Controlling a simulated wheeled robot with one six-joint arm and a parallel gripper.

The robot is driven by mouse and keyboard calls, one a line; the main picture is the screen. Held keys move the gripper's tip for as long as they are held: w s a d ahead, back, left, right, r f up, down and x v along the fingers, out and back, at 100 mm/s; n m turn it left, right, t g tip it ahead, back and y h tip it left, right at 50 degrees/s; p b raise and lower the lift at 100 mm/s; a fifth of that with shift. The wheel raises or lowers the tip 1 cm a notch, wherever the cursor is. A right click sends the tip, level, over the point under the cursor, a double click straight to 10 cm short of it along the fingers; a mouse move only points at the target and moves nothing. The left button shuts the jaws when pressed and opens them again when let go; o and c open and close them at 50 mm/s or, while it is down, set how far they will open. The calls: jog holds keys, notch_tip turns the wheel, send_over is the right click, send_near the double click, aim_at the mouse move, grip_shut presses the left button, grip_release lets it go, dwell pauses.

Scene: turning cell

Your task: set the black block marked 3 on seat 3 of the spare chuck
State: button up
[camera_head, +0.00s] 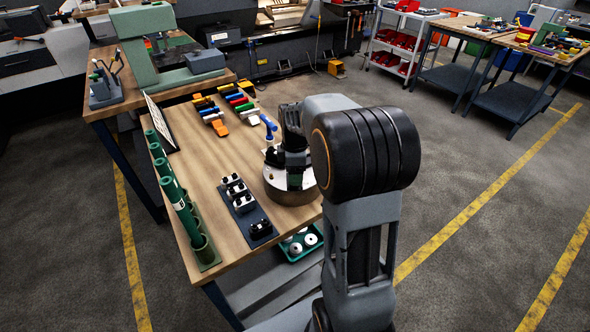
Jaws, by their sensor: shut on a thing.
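The spare chuck (290,193) is a round metal body on the bench, just left of my arm's big black joint. My gripper (291,163) is dark and points down over the chuck, partly hidden by my own arm. It is shut on a small dark block, which hardly stands out from the gripper and the chuck top. I cannot read a number on it, nor tell whether it touches a seat. The seat marks are too small to read.
A dark tray (243,222) with several black and white blocks lies left of the chuck. A green rack (207,254) with tubes lines the bench's left edge. Coloured handled tools (214,117) lie behind. A blue-handled tool (268,126) stands close behind the chuck. A green bin (311,228) holds white discs.

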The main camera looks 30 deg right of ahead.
jog(key=shift+f+b, duration=0.3)
jog(key=shift+f, duration=0.2)
dwell(0.4)
jog(key=o, duration=1.3)
notch_tip(320, 180, up, 14)
jog(key=shift+f, duration=0.1)
jog(key=f+m, duration=0.1)
jog(key=m, duration=0.1)
jog(key=s+f+m, duration=0.1)
jog(key=f+m, duration=0.1)
jog(key=m, duration=0.1)
jog(key=a+f+m, duration=0.1)
jog(key=m, duration=0.1)
jog(key=shift+s+f+m+t, duration=0.2)
jog(key=shift+s+m+t, duration=0.2)
jog(key=s+a+f+m+t, duration=0.1)
jog(key=s+a, duration=0.2)
jog(key=s, duration=0.1)
jog(key=s+a+f+m+t, duration=0.1)
jog(key=s+a+m, duration=0.1)
jog(key=s, duration=0.3)
jog(key=s+a+f+m+t, duration=0.1)
jog(key=s+a+m, duration=0.1)
jog(key=s+a, duration=0.2)
jog(key=shift+s+f, duration=0.1)
jog(key=shift+s, duration=0.55)
